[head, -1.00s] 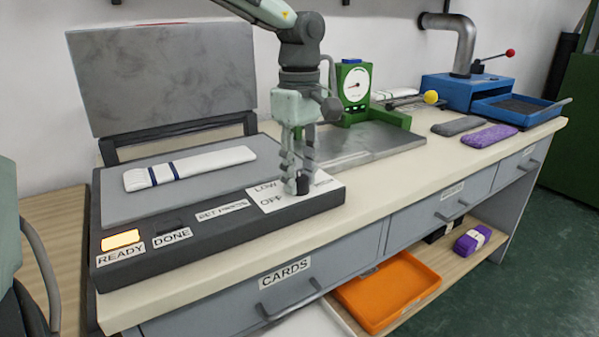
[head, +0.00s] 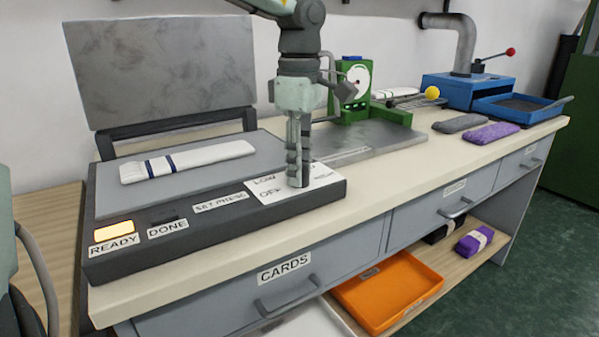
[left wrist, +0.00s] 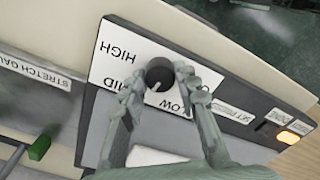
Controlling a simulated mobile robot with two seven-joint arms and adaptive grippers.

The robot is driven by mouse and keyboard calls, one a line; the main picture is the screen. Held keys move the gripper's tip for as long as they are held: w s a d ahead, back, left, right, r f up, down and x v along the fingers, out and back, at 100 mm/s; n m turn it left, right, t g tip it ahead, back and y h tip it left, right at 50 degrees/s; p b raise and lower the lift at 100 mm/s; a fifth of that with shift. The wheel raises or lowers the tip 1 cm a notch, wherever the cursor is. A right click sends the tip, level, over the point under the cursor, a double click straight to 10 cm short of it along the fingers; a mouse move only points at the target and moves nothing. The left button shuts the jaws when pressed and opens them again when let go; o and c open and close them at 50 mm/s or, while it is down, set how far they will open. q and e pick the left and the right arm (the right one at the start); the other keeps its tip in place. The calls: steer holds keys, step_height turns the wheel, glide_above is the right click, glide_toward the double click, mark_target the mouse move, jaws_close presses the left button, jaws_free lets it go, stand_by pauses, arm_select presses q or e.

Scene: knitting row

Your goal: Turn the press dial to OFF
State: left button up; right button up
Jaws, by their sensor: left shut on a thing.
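The press (head: 140,255) is a dark box with a grey bed and its grey lid (head: 165,70) raised. On its front strip is a white dial card (head: 325,178) with OFF and LOW readable in the head view. The black dial (left wrist: 160,71) shows between my fingers in the left wrist view, its white mark pointing down-left, roughly between MID and LOW. My left gripper (head: 298,180) points down over the card and is shut on the dial, mostly hiding it in the head view. It also shows in the left wrist view (left wrist: 158,80), one finger partly covering OFF.
A white knit with blue stripes (head: 187,161) lies on the press bed. The READY lamp (head: 114,232) glows orange. A green gauge stand (head: 352,95) is behind to the right. Grey (head: 460,123) and purple (head: 490,134) knits lie farther right.

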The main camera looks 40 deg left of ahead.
arm_select(q)
steer(key=n+b, duration=0.1)
steer(key=n, duration=0.2)
steer(key=shift+f+n+b, duration=0.1)
steer(key=shift+n+b, duration=0.2)
steer(key=shift+n, duration=0.1)
steer(key=shift+n+b, duration=0.3)
steer(key=shift+n, duration=0.6)
steer(key=n, duration=0.2)
steer(key=shift+n+b, duration=0.35)
steer(key=shift+n, duration=0.05)
steer(key=n, duration=0.3)
steer(key=shift+n+b, duration=0.3)
steer(key=shift+b, duration=0.05)
arm_select(e)
steer(key=d+v, duration=0.1)
steer(key=v, duration=0.8)
arm_select(q)
steer(key=n, duration=0.3)
steer(key=shift+n+b, duration=0.3)
steer(key=shift+n, duration=1.9)
arm_select(e)
steer(key=w+a+r+t, duration=0.1)
steer(key=w+a+t, duration=0.2)
steer(key=w, duration=0.2)
steer(key=shift+r+y, duration=0.25)
steer(key=shift+y, duration=0.05)
steer(key=shift+w+a+n, duration=0.1)
steer(key=shift+w+n, duration=0.1)
steer(key=shift+n, duration=0.1)
